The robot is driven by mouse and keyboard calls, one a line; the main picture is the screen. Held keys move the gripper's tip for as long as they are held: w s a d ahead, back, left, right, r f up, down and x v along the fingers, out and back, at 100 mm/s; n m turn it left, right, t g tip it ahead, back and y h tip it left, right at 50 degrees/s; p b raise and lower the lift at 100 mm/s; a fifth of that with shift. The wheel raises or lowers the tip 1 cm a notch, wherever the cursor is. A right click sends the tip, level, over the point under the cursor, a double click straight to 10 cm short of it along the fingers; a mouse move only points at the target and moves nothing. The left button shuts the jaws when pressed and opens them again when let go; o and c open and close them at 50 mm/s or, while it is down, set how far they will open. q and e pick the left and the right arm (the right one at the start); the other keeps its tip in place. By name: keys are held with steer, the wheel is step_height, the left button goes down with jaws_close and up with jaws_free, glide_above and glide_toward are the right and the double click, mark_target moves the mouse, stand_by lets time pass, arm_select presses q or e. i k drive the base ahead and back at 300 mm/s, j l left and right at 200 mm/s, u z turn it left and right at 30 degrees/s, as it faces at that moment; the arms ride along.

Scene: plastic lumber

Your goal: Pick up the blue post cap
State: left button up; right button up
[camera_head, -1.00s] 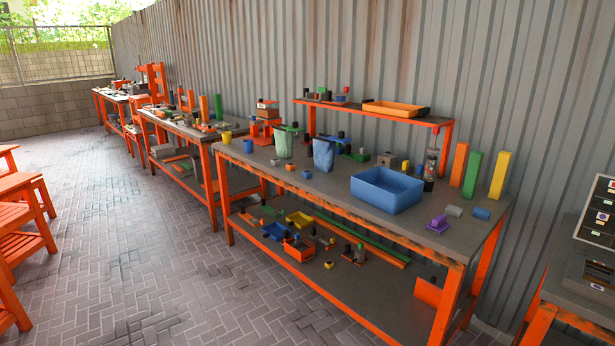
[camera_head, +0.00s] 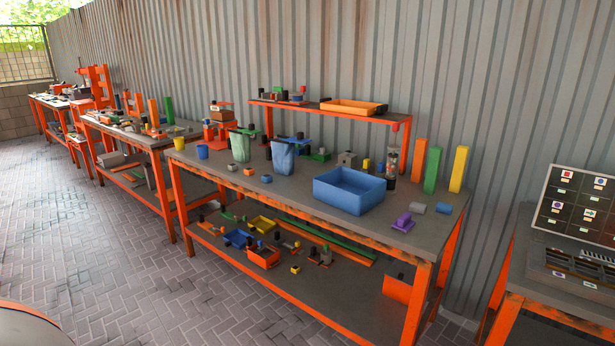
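Two small blue pieces lie on the top of the nearest workbench (camera_head: 300,200). One is a small blue block (camera_head: 266,179) near the front edge, left of the blue bin (camera_head: 349,190). The other is a rounded blue piece (camera_head: 444,208) near the bench's right end. They are too small to tell which is a post cap. A purple piece (camera_head: 403,221) sits left of the rounded blue one, beside a grey piece (camera_head: 418,207). Neither of my grippers is in view.
A raised orange shelf (camera_head: 300,108) stands at the back of the bench. Orange, green and yellow posts (camera_head: 431,170) lean by the wall. The lower shelf (camera_head: 340,295) holds small bins and parts. A display board (camera_head: 580,205) stands at right. Paved floor at left is open.

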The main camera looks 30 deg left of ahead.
mark_target(267, 178)
steer(key=i+j+z, duration=0.15)
steer(key=j, duration=0.15)
steer(key=j+z, duration=0.15)
steer(key=j, duration=0.15)
steer(key=i+j+z, duration=0.15)
steer(key=j, duration=0.2)
steer(key=i+j+z, duration=0.1)
steer(key=j, duration=0.55)
steer(key=i+j+z, duration=0.1)
steer(key=j, duration=0.55)
steer(key=j+z, duration=0.1)
steer(key=j, duration=0.55)
steer(key=i, duration=0.05)
